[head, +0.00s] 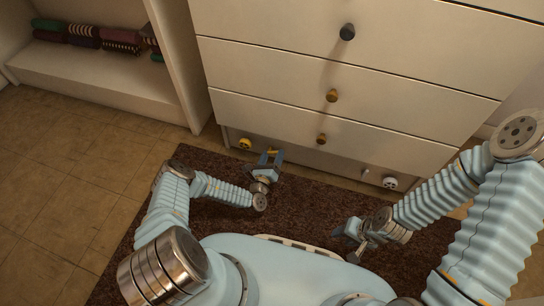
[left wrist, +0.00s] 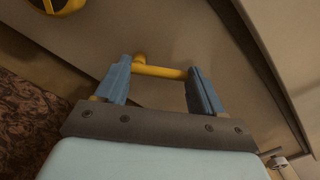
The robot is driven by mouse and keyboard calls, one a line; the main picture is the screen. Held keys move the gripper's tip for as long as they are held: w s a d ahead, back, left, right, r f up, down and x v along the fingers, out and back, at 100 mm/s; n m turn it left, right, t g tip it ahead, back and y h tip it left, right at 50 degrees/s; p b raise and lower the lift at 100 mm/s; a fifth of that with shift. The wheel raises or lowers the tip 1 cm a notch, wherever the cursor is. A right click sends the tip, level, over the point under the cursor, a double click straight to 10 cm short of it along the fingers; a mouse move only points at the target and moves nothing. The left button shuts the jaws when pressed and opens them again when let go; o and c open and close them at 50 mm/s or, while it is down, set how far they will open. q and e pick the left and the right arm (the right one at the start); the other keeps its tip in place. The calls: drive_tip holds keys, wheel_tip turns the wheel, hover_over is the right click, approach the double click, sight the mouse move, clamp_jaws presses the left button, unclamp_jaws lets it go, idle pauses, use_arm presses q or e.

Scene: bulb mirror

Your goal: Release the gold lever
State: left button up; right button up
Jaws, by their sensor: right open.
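The gold lever (left wrist: 160,72) is a short yellow bar with a rounded post, low on the chest of drawers; in the head view it shows small (head: 272,152). My left gripper (head: 268,157) is at the lever. In the left wrist view, its two blue fingers (left wrist: 160,84) stand apart with the bar spanning the gap between them. Both ends of the bar meet the fingers, and the fingers look closed on it. My right gripper (head: 349,238) is open and empty above the rug, away from the drawers.
The chest of drawers (head: 270,75) has dark and gold knobs. A yellow round fitting (head: 245,143) is left of the lever. A small grey peg (head: 365,172) and a white round fitting (head: 390,183) are to its right. A brown rug (head: 310,205) covers the floor; open shelves (head: 85,75) stand left.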

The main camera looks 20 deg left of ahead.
use_arm(q)
drive_tip(key=shift+c, duration=1)
drive_tip(key=m, duration=0.1)
drive_tip(key=m+p, duration=0.1)
drive_tip(key=shift+d+f+m, duration=0.1)
drive_tip(key=shift+f+m, duration=0.2)
drive_tip(key=o, duration=1)
drive_tip(key=shift+o, duration=0.2)
drive_tip(key=shift+s, duration=0.1)
